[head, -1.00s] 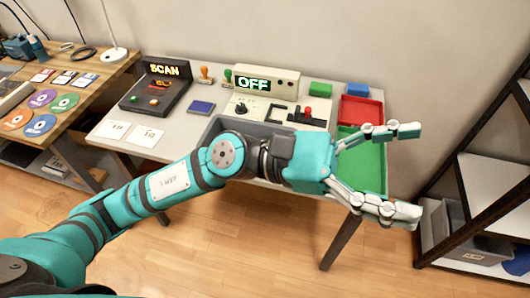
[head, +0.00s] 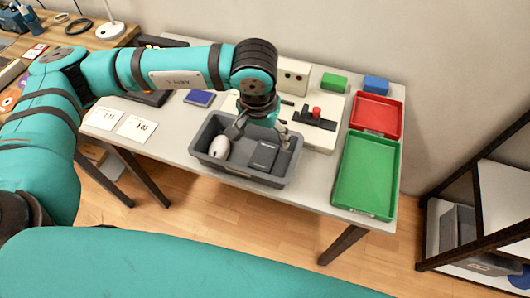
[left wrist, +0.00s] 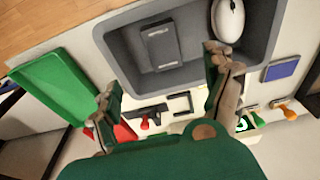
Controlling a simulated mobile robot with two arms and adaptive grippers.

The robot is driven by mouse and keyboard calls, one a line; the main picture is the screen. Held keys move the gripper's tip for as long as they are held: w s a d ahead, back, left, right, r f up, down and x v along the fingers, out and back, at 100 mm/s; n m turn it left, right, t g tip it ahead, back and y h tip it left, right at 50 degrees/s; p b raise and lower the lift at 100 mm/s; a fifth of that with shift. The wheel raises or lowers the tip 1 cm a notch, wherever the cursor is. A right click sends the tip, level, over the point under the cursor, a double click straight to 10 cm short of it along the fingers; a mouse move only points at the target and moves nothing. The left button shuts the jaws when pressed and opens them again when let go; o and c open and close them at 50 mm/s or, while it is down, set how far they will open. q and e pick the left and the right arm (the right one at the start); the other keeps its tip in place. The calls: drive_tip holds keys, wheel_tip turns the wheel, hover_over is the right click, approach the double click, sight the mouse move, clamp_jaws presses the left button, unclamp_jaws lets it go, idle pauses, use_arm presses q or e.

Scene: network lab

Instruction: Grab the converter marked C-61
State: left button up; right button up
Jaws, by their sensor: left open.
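A dark rectangular box (head: 264,156) lies in the grey bin (head: 243,181) on the table; it also shows in the left wrist view (left wrist: 160,46). Its small marking is too blurred to read, so I cannot tell whether it is the converter C-61. A white mouse (head: 219,147) lies beside it, at the bin's left end. My left gripper (head: 260,131) is open and empty, pointing down over the back part of the bin. In the left wrist view its fingers (left wrist: 160,72) are spread, apart from the box. My right gripper is not in view.
Right of the bin are a green tray (head: 336,190) and a red tray (head: 376,102). Behind the bin stands a device with a red-knobbed lever (head: 316,112). White cards (head: 136,128) lie at left. A dark-framed shelf (head: 430,225) stands at right.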

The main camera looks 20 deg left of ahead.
sight(264, 155)
use_arm(q)
drive_tip(key=f, duration=0.4)
drive_tip(key=shift+w+p, duration=0.3)
drive_tip(key=shift+w, duration=0.1)
drive_tip(key=f, duration=0.3)
drive_tip(key=shift+w+f, duration=0.35)
drive_tip(key=shift+f, duration=0.05)
drive_tip(key=shift+w+f+p, duration=0.1)
drive_tip(key=shift+f+p, duration=0.2)
drive_tip(key=shift+p, duration=0.15)
drive_tip(key=f, duration=0.2)
drive_tip(key=f+p, duration=0.1)
drive_tip(key=shift+w+a+f, duration=0.25)
drive_tip(key=shift+w+f, duration=0.05)
drive_tip(key=shift+w, duration=0.1)
drive_tip(key=shift+f, duration=0.45)
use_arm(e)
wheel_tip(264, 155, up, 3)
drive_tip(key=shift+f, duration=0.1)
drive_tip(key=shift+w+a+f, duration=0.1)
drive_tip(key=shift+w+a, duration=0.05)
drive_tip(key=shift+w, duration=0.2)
use_arm(q)
drive_tip(key=shift+f+b, duration=0.25)
drive_tip(key=shift+b, duration=0.2)
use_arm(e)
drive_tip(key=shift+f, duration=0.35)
